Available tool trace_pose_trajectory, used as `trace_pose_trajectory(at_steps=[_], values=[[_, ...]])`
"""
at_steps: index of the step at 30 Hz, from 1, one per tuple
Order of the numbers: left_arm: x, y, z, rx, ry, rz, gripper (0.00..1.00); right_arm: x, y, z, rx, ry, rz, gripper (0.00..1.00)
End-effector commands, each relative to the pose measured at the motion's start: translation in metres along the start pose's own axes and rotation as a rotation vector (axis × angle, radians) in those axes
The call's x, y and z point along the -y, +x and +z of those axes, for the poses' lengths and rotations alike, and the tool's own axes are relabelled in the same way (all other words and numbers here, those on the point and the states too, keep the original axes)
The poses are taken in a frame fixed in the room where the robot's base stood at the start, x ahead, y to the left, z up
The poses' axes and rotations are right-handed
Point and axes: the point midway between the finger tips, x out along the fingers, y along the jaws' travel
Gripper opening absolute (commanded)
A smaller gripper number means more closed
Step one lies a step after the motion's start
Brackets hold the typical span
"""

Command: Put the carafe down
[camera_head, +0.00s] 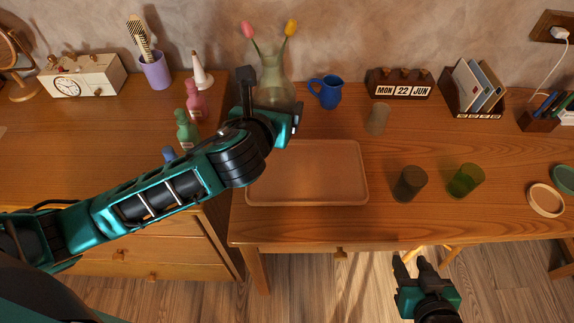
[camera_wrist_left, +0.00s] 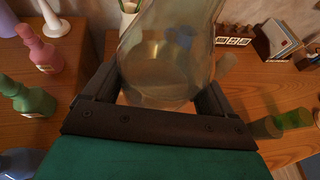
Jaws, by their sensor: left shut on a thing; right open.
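The carafe (camera_head: 274,88) is clear, slightly greenish glass, at the back of the desk in the head view. My left gripper (camera_head: 271,98) is shut on it, one finger on each side. In the left wrist view the carafe (camera_wrist_left: 168,55) fills the space between the dark fingers. Its base is partly hidden by the gripper in the head view; I cannot tell whether it touches the desk. My right gripper (camera_head: 411,261) is open and empty, in front of the desk's front edge.
An empty tray (camera_head: 355,172) lies on the desk in front of the carafe. A blue jug (camera_head: 326,92), clear glass (camera_head: 377,119), dark glass (camera_head: 409,184) and green glass (camera_head: 465,180) stand rightward. Pink (camera_head: 195,100) and green bottles (camera_head: 187,130) stand left. Tulips show behind the carafe.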

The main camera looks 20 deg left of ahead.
Motion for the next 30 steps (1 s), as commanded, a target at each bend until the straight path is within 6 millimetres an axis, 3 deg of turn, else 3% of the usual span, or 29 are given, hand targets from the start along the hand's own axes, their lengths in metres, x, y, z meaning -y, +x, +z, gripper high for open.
trace_pose_trajectory(at_steps=[12,30], values=[[0.0,0.041,-0.097,-0.002,0.002,0.0,0.27,0.0,0.001,0.002,0.003,0.001,0.001,0.43],[0.0,0.069,-0.163,0.001,0.001,-0.001,0.27,0.002,0.013,0.02,0.003,0.004,0.0,0.43]])
